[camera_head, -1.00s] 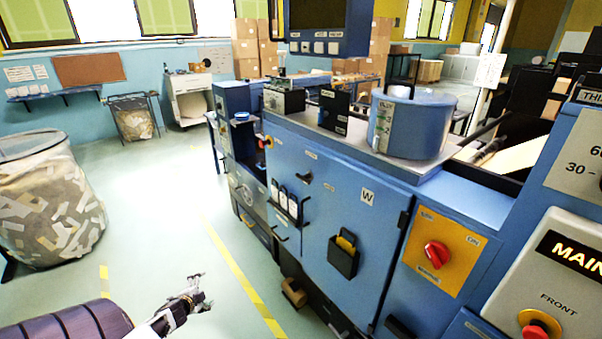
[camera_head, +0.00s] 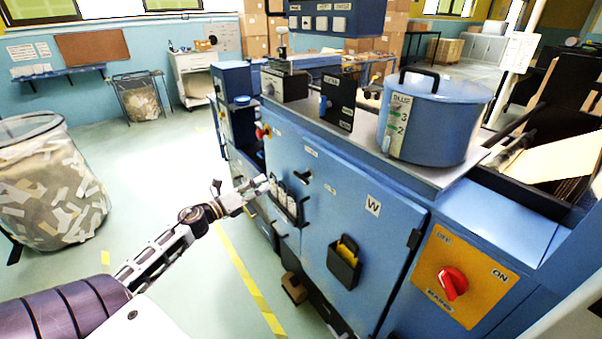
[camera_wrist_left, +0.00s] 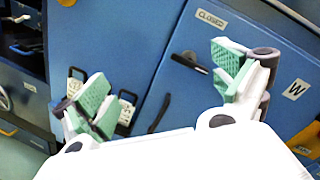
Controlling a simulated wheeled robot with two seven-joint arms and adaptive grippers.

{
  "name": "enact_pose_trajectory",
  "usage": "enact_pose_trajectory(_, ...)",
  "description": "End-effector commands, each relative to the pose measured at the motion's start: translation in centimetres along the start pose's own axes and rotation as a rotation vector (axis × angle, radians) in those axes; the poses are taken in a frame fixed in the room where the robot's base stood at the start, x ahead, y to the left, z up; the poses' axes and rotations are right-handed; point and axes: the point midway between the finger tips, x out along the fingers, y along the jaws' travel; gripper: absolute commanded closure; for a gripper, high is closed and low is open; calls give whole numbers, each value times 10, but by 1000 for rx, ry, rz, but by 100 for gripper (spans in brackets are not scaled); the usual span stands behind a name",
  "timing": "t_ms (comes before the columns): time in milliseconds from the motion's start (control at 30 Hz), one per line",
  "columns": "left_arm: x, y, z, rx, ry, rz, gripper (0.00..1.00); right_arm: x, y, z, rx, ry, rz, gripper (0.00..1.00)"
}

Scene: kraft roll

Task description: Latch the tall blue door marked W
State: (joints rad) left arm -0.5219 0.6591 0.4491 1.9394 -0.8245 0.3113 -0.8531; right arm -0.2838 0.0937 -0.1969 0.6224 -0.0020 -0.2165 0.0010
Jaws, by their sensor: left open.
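The tall blue door marked W (camera_head: 370,240) is on the front of the blue machine and looks shut, roughly flush with it. Near its upper left is a small black latch handle (camera_head: 303,176), which also shows in the left wrist view (camera_wrist_left: 190,62), slanting down to the right below a CLOSED label (camera_wrist_left: 212,18). A black pull bar (camera_wrist_left: 158,113) is lower left of it. My left gripper (camera_head: 262,184) is open and empty, left of the latch handle and apart from it. In the wrist view its fingers (camera_wrist_left: 165,85) are spread, with the handle beyond them.
A black pocket with a yellow item (camera_head: 344,262) sticks out from the door. An orange panel with a red knob (camera_head: 453,283) is at the right. A blue pot (camera_head: 440,120) stands on top.

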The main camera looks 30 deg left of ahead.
Motion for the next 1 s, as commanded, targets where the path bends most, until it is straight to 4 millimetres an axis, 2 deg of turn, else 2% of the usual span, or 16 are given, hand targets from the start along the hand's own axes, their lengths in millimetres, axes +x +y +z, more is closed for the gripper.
enact_pose_trajectory(33, 1, -10, -3, 62, 15, -24, 4, 0, 0, -1, 0, 0, 0, 60)
enact_pose_trajectory(133, 2, -23, -9, 187, 43, -60, 4, 0, 0, 0, 0, -1, 0, 60)
enact_pose_trajectory(500, -1, -36, -29, 575, 101, -153, 4, -1, -4, 26, 0, -32, -5, 60)
enact_pose_trajectory(700, -1, -37, -30, 669, 96, -163, 4, -1, -2, 21, 0, -28, -3, 60)
enact_pose_trajectory(1000, -1, -36, -30, 680, 94, -162, 4, 0, 0, 7, 0, -8, 0, 60)
